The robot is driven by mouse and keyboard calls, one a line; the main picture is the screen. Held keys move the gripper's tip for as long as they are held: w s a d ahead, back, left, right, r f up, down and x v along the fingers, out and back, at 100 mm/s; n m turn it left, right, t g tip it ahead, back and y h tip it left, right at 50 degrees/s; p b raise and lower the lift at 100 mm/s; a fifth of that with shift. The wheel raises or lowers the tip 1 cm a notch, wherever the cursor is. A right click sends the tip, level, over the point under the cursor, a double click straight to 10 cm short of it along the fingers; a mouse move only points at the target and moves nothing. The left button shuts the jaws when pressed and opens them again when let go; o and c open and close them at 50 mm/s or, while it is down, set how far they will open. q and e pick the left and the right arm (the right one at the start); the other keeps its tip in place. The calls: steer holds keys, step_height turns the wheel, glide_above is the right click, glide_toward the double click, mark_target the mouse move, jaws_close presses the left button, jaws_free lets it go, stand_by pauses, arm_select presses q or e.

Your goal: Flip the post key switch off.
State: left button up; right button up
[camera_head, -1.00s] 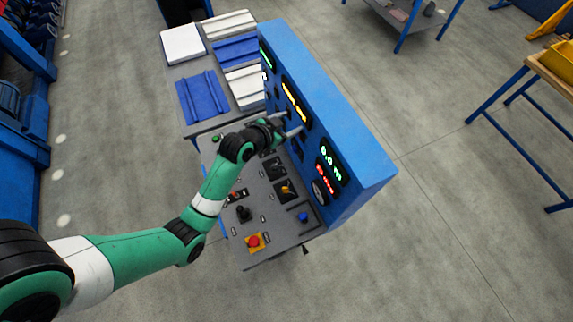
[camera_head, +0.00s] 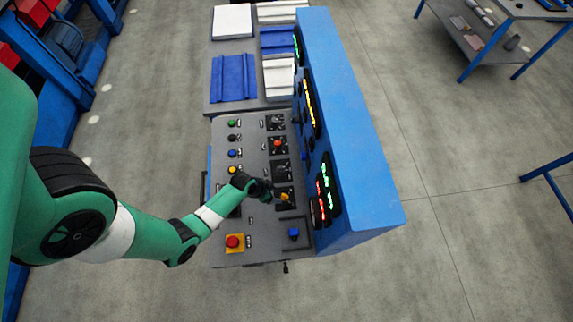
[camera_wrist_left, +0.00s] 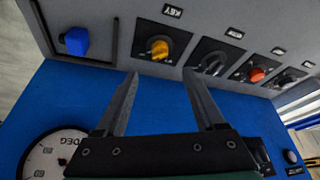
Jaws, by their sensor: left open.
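The key switch is a yellow knob (camera_head: 285,197) on a dark square plate on the grey sloped console. In the left wrist view the yellow knob (camera_wrist_left: 160,48) sits beside an upside-down label reading KEY. My left gripper (camera_head: 275,197) is just left of the knob in the head view. In the left wrist view its two fingers (camera_wrist_left: 160,75) are open and spread apart, with the knob above the gap between their tips. The fingers appear apart from the knob, and nothing is between them. My right gripper is not in view.
The blue upright panel (camera_head: 350,130) with displays stands close right of the key switch. A blue knob (camera_head: 293,233) and red button (camera_head: 233,241) are nearby. An orange-red knob (camera_head: 278,143) shares its column. White and blue sheets (camera_head: 234,78) lie on a table behind.

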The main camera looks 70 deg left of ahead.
arm_select(q)
steer(key=b, duration=0.5)
glide_above(283, 197)
steer(key=s, duration=0.3)
steer(key=f, duration=0.5)
steer(key=shift+w+d+f, duration=0.1)
steer(key=shift+w+d, duration=0.15)
steer(key=shift+d, duration=0.1)
steer(key=b+x, duration=0.2)
steer(key=x, duration=0.3)
steer(key=shift+w+a+f+b, duration=0.1)
steer(key=shift+w+f+b, duration=0.2)
steer(key=shift+w, duration=0.05)
jaws_close()
